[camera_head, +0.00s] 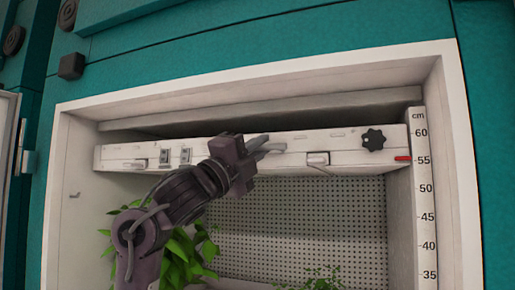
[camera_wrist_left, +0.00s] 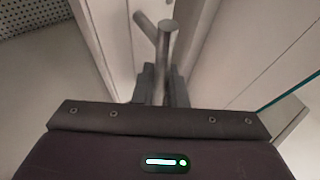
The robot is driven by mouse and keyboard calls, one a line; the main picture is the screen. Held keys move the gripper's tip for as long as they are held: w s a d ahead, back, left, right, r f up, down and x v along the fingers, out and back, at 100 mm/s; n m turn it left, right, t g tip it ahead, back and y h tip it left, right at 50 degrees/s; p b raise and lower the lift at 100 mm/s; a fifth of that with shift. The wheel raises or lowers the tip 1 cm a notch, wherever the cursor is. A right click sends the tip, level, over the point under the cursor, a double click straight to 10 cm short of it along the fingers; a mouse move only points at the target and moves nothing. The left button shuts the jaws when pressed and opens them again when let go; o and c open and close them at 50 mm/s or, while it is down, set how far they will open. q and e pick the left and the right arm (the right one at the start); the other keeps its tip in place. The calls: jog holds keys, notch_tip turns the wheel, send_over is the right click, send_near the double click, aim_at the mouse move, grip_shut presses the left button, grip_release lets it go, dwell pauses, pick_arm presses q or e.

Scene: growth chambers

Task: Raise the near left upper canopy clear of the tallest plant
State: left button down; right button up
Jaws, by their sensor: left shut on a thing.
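The white upper canopy (camera_head: 340,140) spans the chamber opening in the head view. Its red pointer (camera_head: 402,158) is at about 55 on the cm scale (camera_head: 425,190). A black knob (camera_head: 373,139) is on its front at right. My left gripper (camera_head: 256,150) is at the canopy's front, shut on a grey bar handle, which shows between the fingers in the left wrist view (camera_wrist_left: 167,40). A leafy plant (camera_head: 185,262) stands below at left, its visible top leaves under the canopy with a gap; my arm hides part of it. My right gripper is out of view.
A smaller plant (camera_head: 322,281) shows at the bottom, right of centre. The white chamber frame (camera_head: 455,140) bounds the opening. A grey panel (camera_head: 300,108) lies just above the canopy. A perforated wall (camera_head: 300,225) is behind.

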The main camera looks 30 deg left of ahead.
pick_arm(q)
notch_tip(320, 180, up, 4)
jog(key=shift+s+a+r+p, duration=0.1)
jog(key=shift+r+p, duration=0.1)
jog(key=shift+p, duration=0.85)
jog(key=shift+r+p, duration=0.3)
jog(key=shift+r, duration=0.05)
jog(key=shift+s+a+r, duration=0.1)
jog(key=shift+s, duration=0.05)
jog(key=c, duration=1.8)
grip_release()
jog(key=shift+o, duration=0.3)
jog(key=shift+w+d, duration=0.2)
jog(key=shift+w, duration=0.1)
